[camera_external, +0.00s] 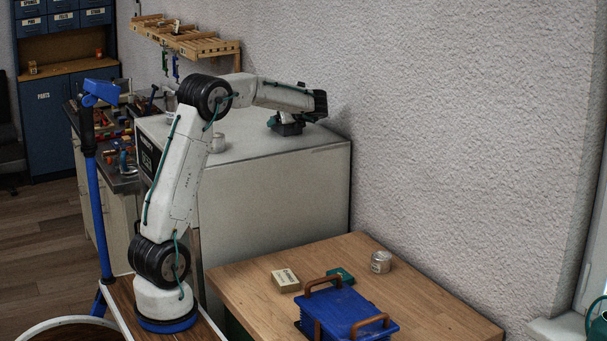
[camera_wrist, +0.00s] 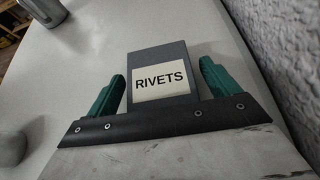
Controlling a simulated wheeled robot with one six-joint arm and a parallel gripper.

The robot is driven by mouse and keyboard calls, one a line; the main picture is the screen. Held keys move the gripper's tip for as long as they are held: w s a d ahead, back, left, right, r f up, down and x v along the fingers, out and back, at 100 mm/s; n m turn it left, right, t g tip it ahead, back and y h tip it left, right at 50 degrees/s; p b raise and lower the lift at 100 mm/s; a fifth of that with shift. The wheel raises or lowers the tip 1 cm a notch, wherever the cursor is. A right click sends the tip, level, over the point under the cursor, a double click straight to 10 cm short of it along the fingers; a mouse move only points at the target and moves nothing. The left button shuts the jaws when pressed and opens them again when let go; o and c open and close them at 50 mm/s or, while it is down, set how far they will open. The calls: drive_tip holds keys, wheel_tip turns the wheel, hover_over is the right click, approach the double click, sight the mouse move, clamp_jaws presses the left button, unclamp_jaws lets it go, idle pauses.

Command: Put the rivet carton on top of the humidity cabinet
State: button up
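The rivet carton (camera_wrist: 160,58) is a dark grey box with a cream "RIVETS" label. It appears to rest on top of the humidity cabinet (camera_external: 275,195), a large white box against the wall. The carton also shows as a dark block (camera_external: 290,129) under my wrist in the external view. My gripper (camera_wrist: 162,72) is open, with its green fingers on either side of the carton. Gaps show between the fingers and the carton's sides. The carton's lower part is hidden behind the gripper's dark plate.
A metal tin (camera_external: 218,142) stands on the cabinet, left of the carton. The wall is close on the right in the wrist view.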

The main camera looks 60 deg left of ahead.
drive_tip(key=shift+d+r, duration=0.15)
drive_tip(key=shift+r, duration=0.1)
drive_tip(key=v, duration=1.1)
drive_tip(key=shift+d+r, duration=0.15)
drive_tip(key=shift+d, duration=0.15)
drive_tip(key=s+d+f+n+h, duration=0.4)
drive_tip(key=s+d, duration=0.5)
drive_tip(key=s, duration=0.4)
drive_tip(key=s+d+f+n+t+h, duration=0.1)
drive_tip(key=s+d+f+n+h, duration=0.3)
drive_tip(key=s, duration=0.9)
drive_tip(key=s+d+f+n+h, duration=0.4)
drive_tip(key=s+d+f+n, duration=0.4)
drive_tip(key=s+d, duration=0.5)
drive_tip(key=shift+d+n, duration=0.35)
drive_tip(key=shift+n, duration=0.65)
